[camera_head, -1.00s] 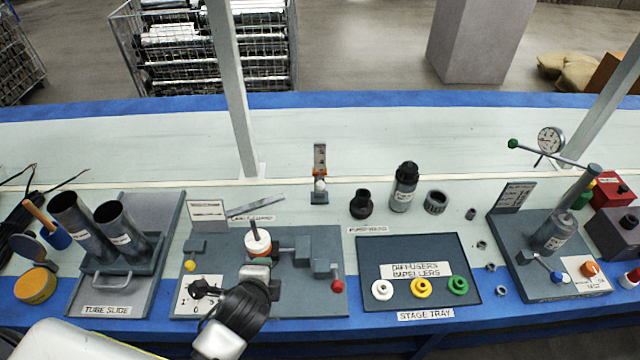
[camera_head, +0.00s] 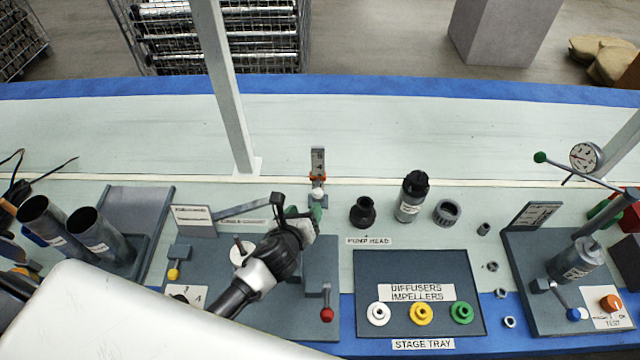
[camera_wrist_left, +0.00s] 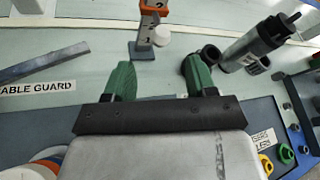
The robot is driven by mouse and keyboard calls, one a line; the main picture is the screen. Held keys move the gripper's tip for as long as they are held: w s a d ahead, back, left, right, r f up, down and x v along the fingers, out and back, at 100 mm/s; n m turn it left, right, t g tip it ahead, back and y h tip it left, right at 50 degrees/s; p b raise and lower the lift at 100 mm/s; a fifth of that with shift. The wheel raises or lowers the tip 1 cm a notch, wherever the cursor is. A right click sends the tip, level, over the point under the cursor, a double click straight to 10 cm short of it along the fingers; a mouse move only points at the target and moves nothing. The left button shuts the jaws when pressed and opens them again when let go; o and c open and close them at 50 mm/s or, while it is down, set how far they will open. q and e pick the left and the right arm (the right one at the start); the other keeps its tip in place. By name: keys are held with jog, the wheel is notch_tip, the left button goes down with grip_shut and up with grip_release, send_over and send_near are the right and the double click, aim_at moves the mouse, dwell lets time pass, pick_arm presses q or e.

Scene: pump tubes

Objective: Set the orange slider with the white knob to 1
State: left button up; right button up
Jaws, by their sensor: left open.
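The orange slider (camera_head: 317,177) sits on a small grey upright scale (camera_head: 318,157) at the back of the bench. Its white knob (camera_head: 317,193) faces me. Digits show on the scale above the slider, too small to read surely. In the left wrist view, the orange slider (camera_wrist_left: 154,7) is at the top edge and the white knob (camera_wrist_left: 161,36) hangs below it. My left gripper (camera_head: 304,211) is open and empty, just in front of the scale, apart from the knob. In the left wrist view its green fingers (camera_wrist_left: 161,76) point toward the knob, one on each side.
A black pump head (camera_head: 363,212) and a dark-capped cylinder (camera_head: 412,195) stand right of the scale. The stage tray (camera_head: 420,265) lies in front of them. A cable guard bar (camera_head: 240,207) lies left of my gripper. A white post (camera_head: 225,90) rises behind.

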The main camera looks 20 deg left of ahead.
aim_at(315, 195)
pick_arm(q)
jog(key=x, duration=0.4)
jog(key=shift+w, duration=0.3)
jog(key=b+x, duration=0.1)
jog(key=x, duration=0.3)
jog(key=shift+s+f, duration=0.1)
jog(key=shift+w+d+f, duration=0.1)
jog(key=shift+w, duration=0.4)
pick_arm(e)
jog(key=shift+s+d+f, duration=0.15)
jog(key=shift+s+f, duration=0.55)
jog(key=shift+s, duration=0.15)
jog(key=shift+s, duration=0.1)
pick_arm(q)
jog(key=shift+c, duration=1.6)
grip_shut()
pick_arm(e)
jog(key=shift+s+f, duration=0.1)
jog(key=shift+s, duration=0.25)
